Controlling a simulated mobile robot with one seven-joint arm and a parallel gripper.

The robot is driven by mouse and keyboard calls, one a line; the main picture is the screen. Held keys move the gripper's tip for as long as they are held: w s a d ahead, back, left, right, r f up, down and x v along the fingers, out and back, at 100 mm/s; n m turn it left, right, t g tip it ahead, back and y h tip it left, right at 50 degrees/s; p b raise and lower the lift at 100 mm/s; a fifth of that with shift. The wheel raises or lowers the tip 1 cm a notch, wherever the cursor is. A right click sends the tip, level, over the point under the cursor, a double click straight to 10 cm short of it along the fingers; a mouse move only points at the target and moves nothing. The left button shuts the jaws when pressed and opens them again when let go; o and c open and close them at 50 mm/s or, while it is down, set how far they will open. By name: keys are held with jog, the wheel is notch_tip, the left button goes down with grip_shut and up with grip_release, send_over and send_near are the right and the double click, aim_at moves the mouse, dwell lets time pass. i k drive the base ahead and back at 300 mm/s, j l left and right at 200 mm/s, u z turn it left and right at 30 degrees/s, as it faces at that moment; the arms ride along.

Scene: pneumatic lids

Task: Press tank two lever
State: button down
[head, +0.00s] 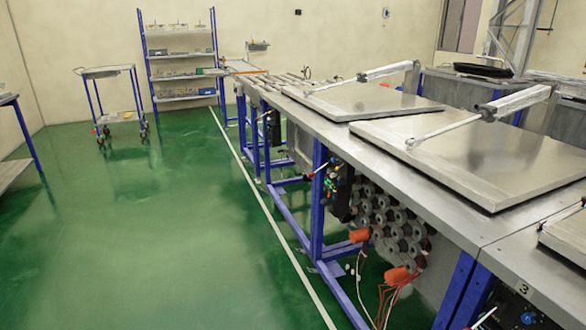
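A bench of metal tanks runs along the right side. A small lever (317,171) with a white and red handle sticks out from a valve panel (338,192) on the front of the middle tank section. No number shows beside it, so I cannot confirm that it is tank two's. The label "3" (523,290) is on the nearer section at lower right. Two flat metal lids, a farther one (365,100) and a nearer one (485,150), lie shut or nearly so, each with a pneumatic cylinder above. My gripper is not in view.
Several grey round parts, orange fittings (397,275) and loose wires are under the bench. Blue legs (318,200) stand along its front. The green floor (170,240) to the left is open. A cart (108,72) and shelf (180,55) stand at the back.

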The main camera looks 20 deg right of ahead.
aim_at(310, 175)
jog(key=i+j+z, duration=0.15)
jog(key=i+z, duration=0.2)
jog(key=i, duration=0.25)
jog(key=i+j+z, duration=0.4)
jog(key=i, duration=0.2)
jog(key=i+j+z, duration=0.35)
jog(key=i, duration=0.25)
